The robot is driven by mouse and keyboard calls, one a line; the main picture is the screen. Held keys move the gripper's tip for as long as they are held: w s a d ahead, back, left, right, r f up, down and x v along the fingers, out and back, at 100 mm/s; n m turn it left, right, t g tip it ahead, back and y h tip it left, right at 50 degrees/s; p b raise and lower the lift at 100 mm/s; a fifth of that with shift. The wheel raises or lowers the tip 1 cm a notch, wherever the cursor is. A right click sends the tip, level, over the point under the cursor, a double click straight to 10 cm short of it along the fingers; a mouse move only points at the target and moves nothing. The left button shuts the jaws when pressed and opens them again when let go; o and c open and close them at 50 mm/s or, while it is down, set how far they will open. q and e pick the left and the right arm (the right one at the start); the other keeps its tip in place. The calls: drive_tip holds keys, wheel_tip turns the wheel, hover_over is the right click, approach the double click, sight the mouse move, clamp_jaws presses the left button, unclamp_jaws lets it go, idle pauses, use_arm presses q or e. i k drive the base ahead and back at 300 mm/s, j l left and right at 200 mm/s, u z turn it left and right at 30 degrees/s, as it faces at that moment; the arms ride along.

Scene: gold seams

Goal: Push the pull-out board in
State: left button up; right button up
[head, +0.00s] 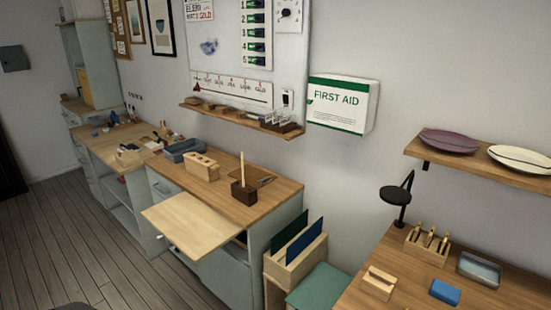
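The pull-out board (200,222) is a pale wooden slab that sticks out from the front of the grey cabinet (278,232), just under its wooden worktop (270,199). It lies level and reaches well out over the floor. A small knob or handle shows near its front left edge. Nothing lies on top of the board. Neither of my grippers shows in the head view.
A wooden block with holes (201,167) and a dark pot with a stick (244,192) stand on the worktop. A wooden rack with upright panels (295,262) and a green-topped stool (322,290) stand right of the cabinet. The plank floor (75,245) is open at left.

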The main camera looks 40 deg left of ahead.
sight(197, 230)
drive_tip(key=u, duration=2)
